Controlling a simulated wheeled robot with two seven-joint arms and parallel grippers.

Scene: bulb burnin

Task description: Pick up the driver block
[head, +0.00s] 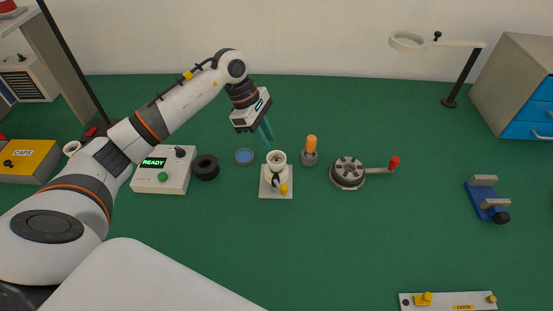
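No thing in the head view is clearly labelled as the driver block, and I cannot tell for sure which one it is. A small upright piece with an orange top and grey base (311,151) stands on the green bench, right of a white cup-like holder (276,160) on a square plate. My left gripper (266,136) has teal fingers pointing down, just behind and above the holder and a blue round dish (244,156). I see nothing held between the fingers, but their gap is unclear from this angle. My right gripper is out of view.
A READY box (163,178) and black ring (206,167) stand left. A round fixture with red-knobbed lever (348,173), blue clamp (487,200) and EARTH bar (447,301) are right. A ring lamp (459,80) and drawer cabinet (510,75) stand at the back right.

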